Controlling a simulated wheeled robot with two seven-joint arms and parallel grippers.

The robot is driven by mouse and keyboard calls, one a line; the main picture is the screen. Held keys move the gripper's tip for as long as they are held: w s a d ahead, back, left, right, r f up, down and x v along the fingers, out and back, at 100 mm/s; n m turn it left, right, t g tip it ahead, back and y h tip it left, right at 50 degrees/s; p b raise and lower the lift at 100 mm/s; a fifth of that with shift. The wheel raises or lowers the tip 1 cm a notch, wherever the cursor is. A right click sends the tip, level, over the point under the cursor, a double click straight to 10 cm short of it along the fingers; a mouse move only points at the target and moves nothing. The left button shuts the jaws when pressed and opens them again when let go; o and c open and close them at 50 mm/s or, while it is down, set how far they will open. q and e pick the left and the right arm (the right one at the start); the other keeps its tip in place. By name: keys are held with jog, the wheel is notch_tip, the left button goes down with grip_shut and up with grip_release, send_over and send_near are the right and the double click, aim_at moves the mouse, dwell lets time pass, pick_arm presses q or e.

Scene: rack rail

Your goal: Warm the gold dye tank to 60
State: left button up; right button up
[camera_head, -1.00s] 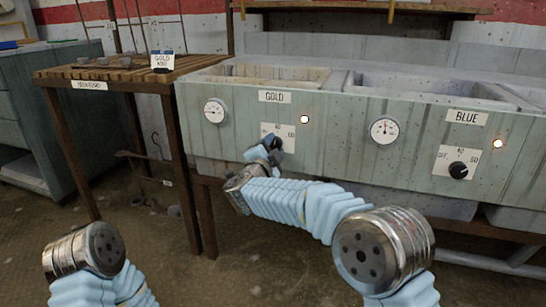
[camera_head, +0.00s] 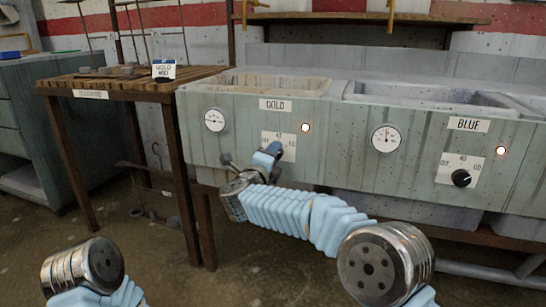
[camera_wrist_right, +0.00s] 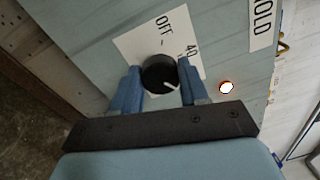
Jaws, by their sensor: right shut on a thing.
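OFF and 40 are readable there; 60 is hidden behind a finger. The knob's white mark points to the lower right, past 40. The round gold gauge (camera_head: 214,120) is too small to read. My left gripper is out of view.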

jog(key=shift+f+m, duration=0.15)
jog(key=shift+m, duration=0.15)
jog(key=o, duration=1)
jog(key=shift+o, duration=0.2)
jog(key=v, duration=1.3)
jog(key=shift+s, duration=0.4)
jog(key=shift+w+f, duration=0.1)
